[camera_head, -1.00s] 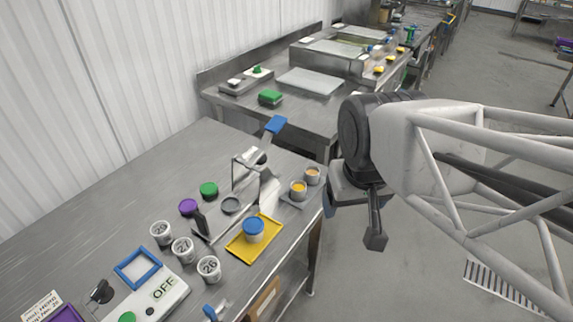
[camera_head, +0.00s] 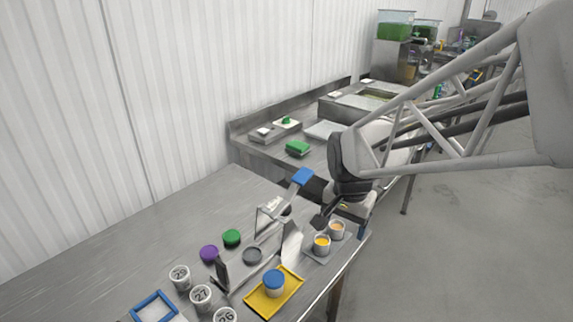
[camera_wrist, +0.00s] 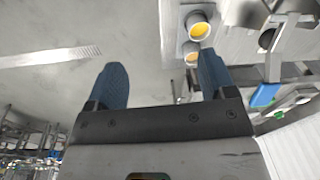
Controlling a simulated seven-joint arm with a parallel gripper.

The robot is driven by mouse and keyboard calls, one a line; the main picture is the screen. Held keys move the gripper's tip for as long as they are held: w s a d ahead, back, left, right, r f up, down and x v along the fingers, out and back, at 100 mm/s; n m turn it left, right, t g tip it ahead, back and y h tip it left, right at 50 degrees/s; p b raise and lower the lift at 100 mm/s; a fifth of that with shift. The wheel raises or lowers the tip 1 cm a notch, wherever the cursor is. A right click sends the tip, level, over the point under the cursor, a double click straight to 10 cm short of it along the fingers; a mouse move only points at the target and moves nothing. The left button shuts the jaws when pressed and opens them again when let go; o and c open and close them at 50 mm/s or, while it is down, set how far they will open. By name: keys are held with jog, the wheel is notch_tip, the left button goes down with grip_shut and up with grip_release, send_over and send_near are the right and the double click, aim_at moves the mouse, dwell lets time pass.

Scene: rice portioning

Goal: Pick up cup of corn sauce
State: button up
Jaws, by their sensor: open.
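Two small grey cups with yellow-orange contents stand on a small tray at the right edge of the near table. The nearer cup (camera_head: 322,246) looks more yellow, and the farther cup (camera_head: 337,231) more pale orange. No label shows which is corn sauce. My gripper (camera_head: 342,217) is open and empty, above and just behind the cups. In the wrist view, its blue fingers (camera_wrist: 162,62) are spread wide. The yellow cup (camera_wrist: 199,28) and the second cup (camera_wrist: 191,52) appear beside the right-hand finger, which partly overlaps the area near them.
Green (camera_head: 232,238) and purple (camera_head: 209,253) lids and numbered cups (camera_head: 201,296) lie farther left. Open floor is at the right.

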aim_at(321, 242)
jog(key=w+a+f+m+g, duration=0.1)
jog(key=w+f+m, duration=0.5)
jog(key=w+f, duration=0.4)
jog(key=shift+w+a+f, duration=0.25)
jog(key=shift+w+a, duration=0.1)
jog(key=shift+w, duration=0.55)
jog(key=shift+f, duration=1.35)
jog(key=shift+f, duration=0.15)
jog(key=shift+f, duration=2.45)
jog(key=c, duration=1)
